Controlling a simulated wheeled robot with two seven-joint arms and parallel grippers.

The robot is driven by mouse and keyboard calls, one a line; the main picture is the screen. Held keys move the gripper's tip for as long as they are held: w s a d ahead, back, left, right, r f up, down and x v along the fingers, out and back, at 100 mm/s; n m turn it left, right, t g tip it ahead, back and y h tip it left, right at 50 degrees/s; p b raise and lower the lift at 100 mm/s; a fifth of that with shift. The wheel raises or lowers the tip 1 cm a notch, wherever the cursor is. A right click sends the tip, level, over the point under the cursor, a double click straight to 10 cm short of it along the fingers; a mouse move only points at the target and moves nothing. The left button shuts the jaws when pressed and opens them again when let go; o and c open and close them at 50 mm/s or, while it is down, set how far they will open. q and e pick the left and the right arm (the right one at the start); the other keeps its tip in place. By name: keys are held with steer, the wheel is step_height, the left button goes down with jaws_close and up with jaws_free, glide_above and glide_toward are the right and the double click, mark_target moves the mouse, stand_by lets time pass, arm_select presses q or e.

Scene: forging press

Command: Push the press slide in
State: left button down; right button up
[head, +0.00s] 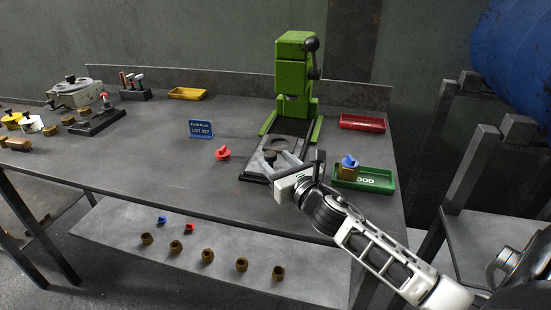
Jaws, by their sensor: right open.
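The green press (292,75) stands at the back of the table, with a black-knobbed lever at its upper right. Its slide (272,156), a grey plate with a dark round part on it, sits out in front of the press on a dark base with rails. My right gripper (290,164) is open at the front right end of the slide, its fingers pointing toward the press. I cannot tell whether it touches the slide, and it hides part of the slide's front. My left gripper is not in view.
A green GOOD tray (377,181) holds a brass part with a blue cap (349,163), right of my gripper. A red tray (362,123) lies behind it. A red part (222,153) and a blue sign (201,129) stand left of the slide. The table's middle left is clear.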

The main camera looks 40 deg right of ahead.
steer(key=shift+w, duration=0.65)
